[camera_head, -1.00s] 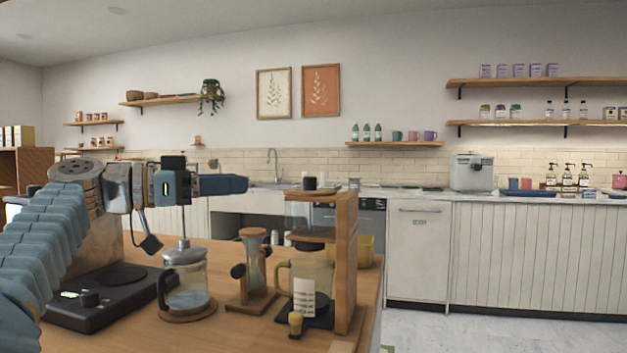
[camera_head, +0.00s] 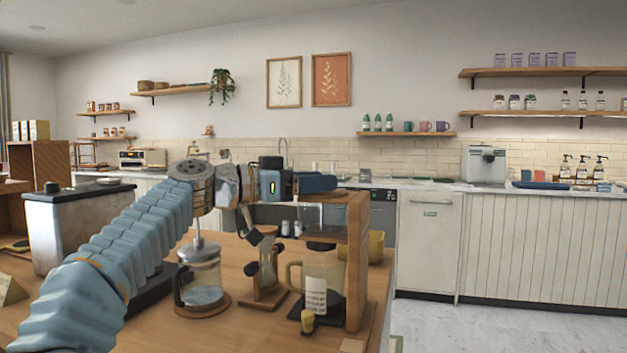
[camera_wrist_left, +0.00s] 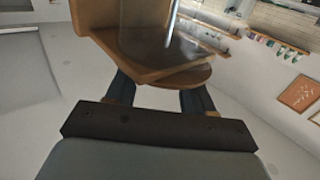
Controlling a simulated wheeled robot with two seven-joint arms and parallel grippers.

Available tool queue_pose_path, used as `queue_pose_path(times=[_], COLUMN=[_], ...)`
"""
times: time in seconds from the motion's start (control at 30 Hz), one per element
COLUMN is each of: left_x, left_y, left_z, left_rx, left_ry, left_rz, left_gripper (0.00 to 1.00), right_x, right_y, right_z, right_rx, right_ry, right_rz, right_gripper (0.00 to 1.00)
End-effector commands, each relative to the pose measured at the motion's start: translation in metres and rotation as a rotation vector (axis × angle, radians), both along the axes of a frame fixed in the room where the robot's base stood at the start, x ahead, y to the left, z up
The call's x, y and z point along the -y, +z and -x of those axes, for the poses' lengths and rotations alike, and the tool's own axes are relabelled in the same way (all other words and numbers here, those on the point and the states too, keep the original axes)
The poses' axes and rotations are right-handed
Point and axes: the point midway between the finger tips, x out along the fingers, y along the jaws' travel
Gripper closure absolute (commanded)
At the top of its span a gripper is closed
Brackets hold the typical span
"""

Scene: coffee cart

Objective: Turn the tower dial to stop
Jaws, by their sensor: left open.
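The tower (camera_head: 357,262) is a wooden frame with a clear upper vessel, a glass jug (camera_head: 313,275) with a pale label and a dark base. A small yellow-tan knob (camera_head: 308,320) is at its front foot; I cannot tell whether this is the dial. My left gripper (camera_head: 326,183) is at the height of the tower's top and overlaps its upper left part. In the left wrist view its two blue fingers (camera_wrist_left: 160,92) are apart, with the tower's wooden shelf (camera_wrist_left: 150,74) beyond them. I cannot tell whether they touch it. My right gripper is not seen.
A yellow container (camera_head: 376,247) is behind the tower. The floor (camera_head: 480,325) at right is clear.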

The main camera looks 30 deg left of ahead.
Motion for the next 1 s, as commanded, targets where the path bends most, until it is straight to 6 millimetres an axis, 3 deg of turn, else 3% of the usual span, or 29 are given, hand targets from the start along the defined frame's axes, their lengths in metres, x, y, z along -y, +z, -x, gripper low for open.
queue_pose_path(times=[0.07,0.4,0.77,1.0], left_x=[0.000,0.000,0.001,0.004], left_y=[0.000,0.000,-0.002,-0.001], left_z=[0.000,0.000,0.002,0.003], left_rx=[0.000,0.000,0.001,0.003], left_ry=[0.000,0.000,0.049,0.198], left_rz=[0.000,0.000,0.001,0.000], left_gripper=[0.47,1.00,1.00,1.00], right_x=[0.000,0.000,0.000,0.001], right_y=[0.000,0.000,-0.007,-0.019], right_z=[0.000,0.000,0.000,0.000], right_rx=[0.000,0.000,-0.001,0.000], right_ry=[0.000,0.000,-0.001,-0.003], right_rz=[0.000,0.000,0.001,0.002], right_gripper=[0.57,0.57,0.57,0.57])
